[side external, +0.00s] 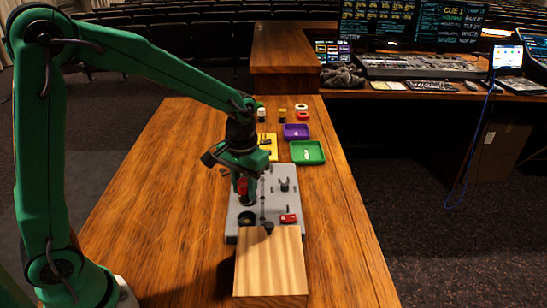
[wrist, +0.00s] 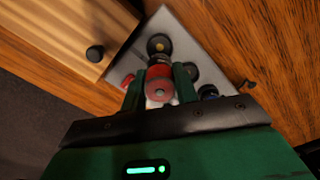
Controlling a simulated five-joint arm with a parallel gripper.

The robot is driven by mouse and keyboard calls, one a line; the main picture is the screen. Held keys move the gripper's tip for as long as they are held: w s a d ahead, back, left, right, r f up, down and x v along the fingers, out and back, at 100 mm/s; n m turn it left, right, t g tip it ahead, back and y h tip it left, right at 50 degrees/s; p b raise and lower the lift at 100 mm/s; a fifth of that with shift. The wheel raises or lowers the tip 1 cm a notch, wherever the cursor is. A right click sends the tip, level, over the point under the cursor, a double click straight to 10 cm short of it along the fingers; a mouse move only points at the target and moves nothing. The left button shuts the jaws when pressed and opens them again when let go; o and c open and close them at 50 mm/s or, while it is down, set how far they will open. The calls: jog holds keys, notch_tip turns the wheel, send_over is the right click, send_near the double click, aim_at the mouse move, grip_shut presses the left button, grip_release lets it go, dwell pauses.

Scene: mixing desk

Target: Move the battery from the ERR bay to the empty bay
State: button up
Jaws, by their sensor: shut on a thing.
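My gripper (side external: 244,190) is shut on a red cylinder, the battery (side external: 242,187), over the left part of the grey plate (side external: 270,207). In the wrist view the battery (wrist: 158,84) sits between my two green fingers (wrist: 159,90), its round end facing the camera. A dark round bay (side external: 247,217) shows on the plate at the front left; a dark round part with a brass-coloured centre (wrist: 160,45) shows just beyond the battery in the wrist view. I cannot tell whether the battery touches the plate. No ERR label is readable.
A light wooden block (side external: 270,265) with a black knob stands at the plate's front edge. A small red part (side external: 289,218) and an upright fitting (side external: 284,184) are on the plate. Green (side external: 307,152), purple (side external: 296,131) and yellow (side external: 266,141) trays lie behind. The desk's right side is clear.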

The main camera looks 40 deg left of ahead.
aim_at(244, 181)
jog(key=shift+f, duration=0.1)
jog(key=shift+f, duration=2.75)
jog(key=shift+f, duration=0.65)
jog(key=o, duration=0.8)
jog(key=shift+r, duration=0.1)
jog(key=shift+r, duration=5.45)
